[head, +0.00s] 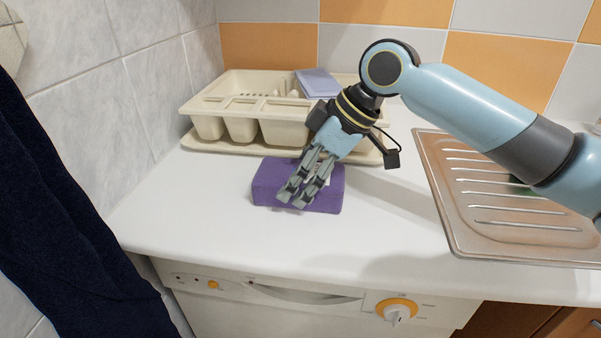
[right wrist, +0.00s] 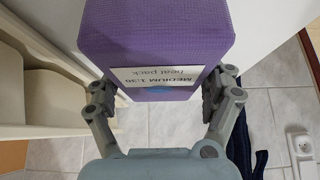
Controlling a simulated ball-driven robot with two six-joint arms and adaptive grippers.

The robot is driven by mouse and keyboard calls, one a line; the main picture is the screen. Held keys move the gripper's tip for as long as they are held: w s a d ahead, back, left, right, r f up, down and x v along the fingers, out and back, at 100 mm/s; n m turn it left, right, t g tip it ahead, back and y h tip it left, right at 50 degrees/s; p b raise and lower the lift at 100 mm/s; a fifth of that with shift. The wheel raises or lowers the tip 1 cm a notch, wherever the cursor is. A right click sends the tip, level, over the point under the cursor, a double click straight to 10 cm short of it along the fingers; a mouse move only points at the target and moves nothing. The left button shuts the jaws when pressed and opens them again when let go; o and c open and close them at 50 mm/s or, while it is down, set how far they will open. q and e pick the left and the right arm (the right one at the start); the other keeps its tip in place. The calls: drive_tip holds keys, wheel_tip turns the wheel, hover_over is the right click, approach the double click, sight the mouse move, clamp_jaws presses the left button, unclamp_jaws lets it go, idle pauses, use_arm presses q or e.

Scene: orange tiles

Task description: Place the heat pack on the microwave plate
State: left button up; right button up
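The heat pack (head: 268,185) is a purple block lying on the white counter, below the middle of the head view. My right gripper (head: 303,195) comes down over it from the upper right, its fingers hiding part of the pack. In the right wrist view the heat pack (right wrist: 158,32) fills the top middle, with its white label upside down. The fingers of my right gripper (right wrist: 160,92) are spread to either side of the label, near the pack's edges; I cannot tell whether they touch it. My left gripper is not in view. No microwave or plate shows.
A cream dish rack (head: 243,107) stands behind the pack, with a light purple item (head: 318,83) in it. A metal sink drainer (head: 440,190) lies to the right. A dark cloth (head: 60,215) hangs at the left. The counter in front of the pack is clear.

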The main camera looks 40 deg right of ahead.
drive_tip(key=o, duration=0.3)
drive_tip(key=shift+r, duration=0.1)
